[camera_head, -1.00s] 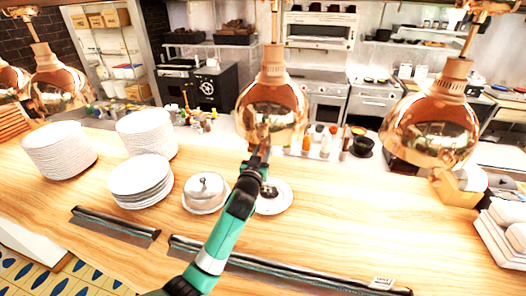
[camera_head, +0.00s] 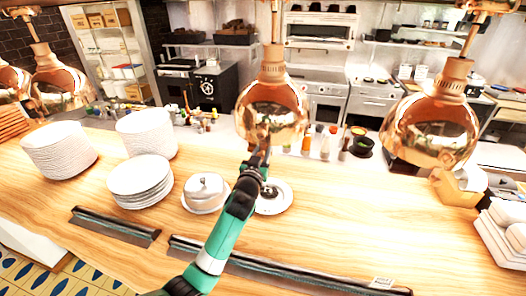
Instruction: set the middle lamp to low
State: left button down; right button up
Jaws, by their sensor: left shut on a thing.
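The middle lamp (camera_head: 272,103) is a shiny copper dome hanging from a rod over the wooden counter. My left arm, green and black, reaches up from the bottom to it. My left gripper (camera_head: 261,147) is at the lamp's lower front edge, shut on a small part there. The fingertips are dark against the copper, and that part is too small to make out. My right gripper is out of view.
Copper lamps hang at right (camera_head: 432,118) and left (camera_head: 60,80). Plate stacks (camera_head: 58,150) and a covered white dish (camera_head: 205,191) stand on the counter (camera_head: 340,220). A white plate (camera_head: 273,197) lies below my gripper. Bottles stand behind. The counter right of my arm is mostly clear.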

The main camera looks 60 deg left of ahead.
pick_arm(q)
notch_tip(320, 180, down, 9)
jog(key=b, duration=0.8)
jog(key=c, duration=0.9)
grip_release()
jog(key=shift+o, duration=1.4)
jog(key=shift+r, duration=0.2)
